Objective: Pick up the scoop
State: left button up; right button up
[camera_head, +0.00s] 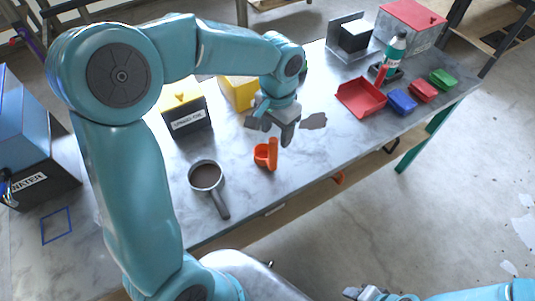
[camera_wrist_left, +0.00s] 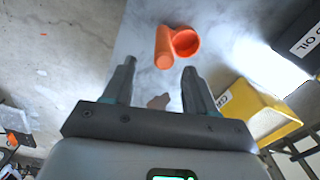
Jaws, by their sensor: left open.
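The orange scoop (camera_head: 265,156) rests on the grey marbled table (camera_head: 300,170), its handle pointing up in the head view. In the left wrist view the scoop (camera_wrist_left: 164,48) lies just beyond the fingertips, its round cup to the right of the handle. My left gripper (camera_head: 270,131) is open and empty, close behind and above the scoop in the head view. Its two fingers also show in the left wrist view (camera_wrist_left: 160,68), apart from the scoop. My right gripper (camera_head: 362,293) is low at the bottom edge, and its jaws are unclear.
A saucepan with brown contents (camera_head: 206,176) stands left of the scoop. A black box with a yellow top (camera_head: 187,112) and a yellow bin (camera_head: 238,92) stand behind. A red tray (camera_head: 361,98), a bottle (camera_head: 396,48) and small coloured trays (camera_head: 402,102) are at the right.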

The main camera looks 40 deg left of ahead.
aim_at(274, 149)
pick_arm(q)
jog(key=f, duration=0.7)
jog(key=shift+s+a+f, duration=0.25)
jog(key=shift+a, duration=0.05)
jog(key=shift+w+f, duration=0.15)
jog(key=shift+f, duration=0.1)
jog(key=c, duration=0.3)
grip_shut()
